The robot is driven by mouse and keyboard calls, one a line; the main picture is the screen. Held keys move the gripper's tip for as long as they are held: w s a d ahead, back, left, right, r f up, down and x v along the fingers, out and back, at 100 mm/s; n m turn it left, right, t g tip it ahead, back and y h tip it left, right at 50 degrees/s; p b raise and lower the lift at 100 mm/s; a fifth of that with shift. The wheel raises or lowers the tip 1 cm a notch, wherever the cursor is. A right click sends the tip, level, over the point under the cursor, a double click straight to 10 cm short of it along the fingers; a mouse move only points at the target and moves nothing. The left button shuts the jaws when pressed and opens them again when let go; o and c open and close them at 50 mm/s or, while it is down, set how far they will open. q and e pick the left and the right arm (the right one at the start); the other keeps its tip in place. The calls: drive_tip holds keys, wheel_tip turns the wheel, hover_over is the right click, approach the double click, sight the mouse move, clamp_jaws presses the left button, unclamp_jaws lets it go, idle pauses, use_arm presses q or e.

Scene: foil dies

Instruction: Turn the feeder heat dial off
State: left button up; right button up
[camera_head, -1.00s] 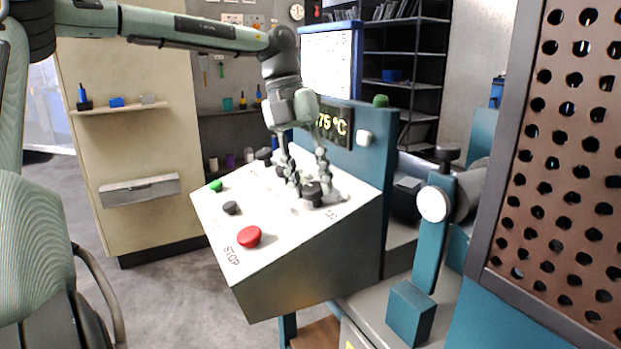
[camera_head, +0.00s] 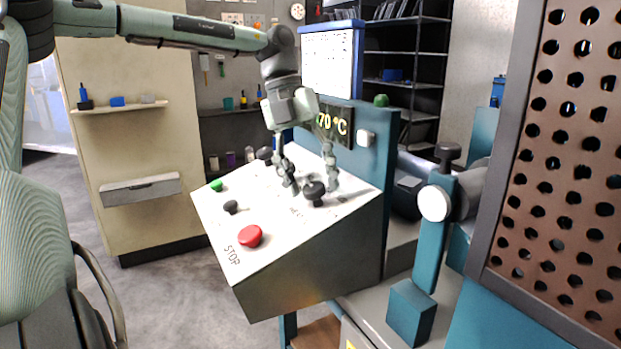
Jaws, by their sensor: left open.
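The white-topped control panel (camera_head: 275,225) carries several dark knobs. One larger black knob (camera_head: 314,192) stands near its right side; the small lettering is too blurred to tell which one is the heat dial. My left gripper (camera_head: 308,180) is open and empty, pointing down over the panel, its two fingers spread to either side of this knob and slightly behind it. I cannot tell whether a finger touches it. The display (camera_head: 333,126) behind shows about 70 °C, its first part hidden by the gripper. My right gripper is not in view.
A red STOP button (camera_head: 250,236) sits at the panel's front, with a small black knob (camera_head: 231,207) and a green button (camera_head: 216,185) at its left edge. Another black knob (camera_head: 265,153) is at the back. A teal post with a lever stands to the right.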

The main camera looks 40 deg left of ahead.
use_arm(q)
drive_tip(key=shift+r, duration=0.1)
drive_tip(key=v, duration=1.1)
drive_tip(key=shift+a+r, duration=0.15)
drive_tip(key=shift+r, duration=0.25)
